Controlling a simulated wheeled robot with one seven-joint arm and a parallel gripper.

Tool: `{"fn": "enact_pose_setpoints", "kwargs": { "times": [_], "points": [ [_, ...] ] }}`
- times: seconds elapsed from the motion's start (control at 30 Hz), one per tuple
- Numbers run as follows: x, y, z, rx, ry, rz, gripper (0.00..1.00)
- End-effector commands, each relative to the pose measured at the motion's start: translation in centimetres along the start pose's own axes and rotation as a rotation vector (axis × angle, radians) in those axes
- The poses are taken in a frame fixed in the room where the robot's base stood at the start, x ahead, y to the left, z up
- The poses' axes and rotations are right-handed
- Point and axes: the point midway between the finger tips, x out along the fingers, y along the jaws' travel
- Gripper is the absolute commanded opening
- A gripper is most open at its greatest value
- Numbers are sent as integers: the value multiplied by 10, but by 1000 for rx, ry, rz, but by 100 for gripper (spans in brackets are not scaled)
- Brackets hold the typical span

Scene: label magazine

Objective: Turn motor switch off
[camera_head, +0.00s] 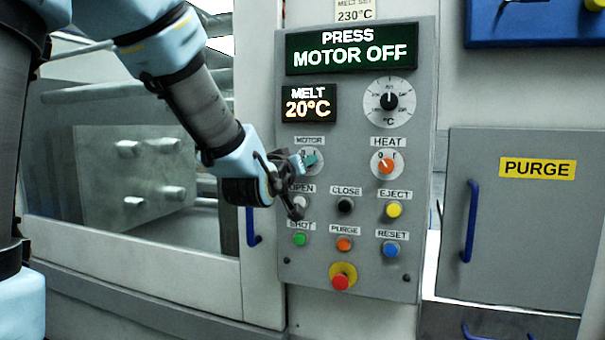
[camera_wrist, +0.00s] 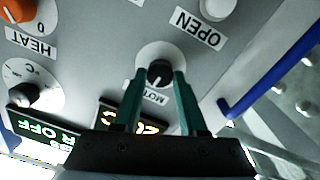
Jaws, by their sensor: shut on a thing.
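The motor switch (camera_wrist: 159,70) is a black knob on a round white plate, upside down in the wrist view. Its plate (camera_head: 317,168) is under the MOTOR label on the grey panel in the head view, with the knob mostly covered by my fingers. My gripper (camera_wrist: 158,82) has its two green fingers on either side of the knob, shut on it. In the head view my gripper (camera_head: 307,160) reaches the switch from the left. The knob's exact pointer position cannot be told.
The panel display (camera_head: 352,48) reads "PRESS MOTOR OFF". The HEAT knob (camera_head: 386,166) is right of the switch. The OPEN button (camera_head: 299,203) is just below, close to my gripper. Several other buttons and a red emergency button (camera_head: 341,281) sit lower. A blue handle (camera_wrist: 255,92) is nearby.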

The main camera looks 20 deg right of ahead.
Motion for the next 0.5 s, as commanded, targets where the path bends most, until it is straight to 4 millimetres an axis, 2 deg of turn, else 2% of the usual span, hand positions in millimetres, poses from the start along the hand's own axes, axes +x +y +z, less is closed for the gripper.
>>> {"fn": "enact_pose_setpoints", "kwargs": {
  "times": [0.5],
  "points": [
    [0, -1, 3, -469, 14, 0, 0]
  ]
}}
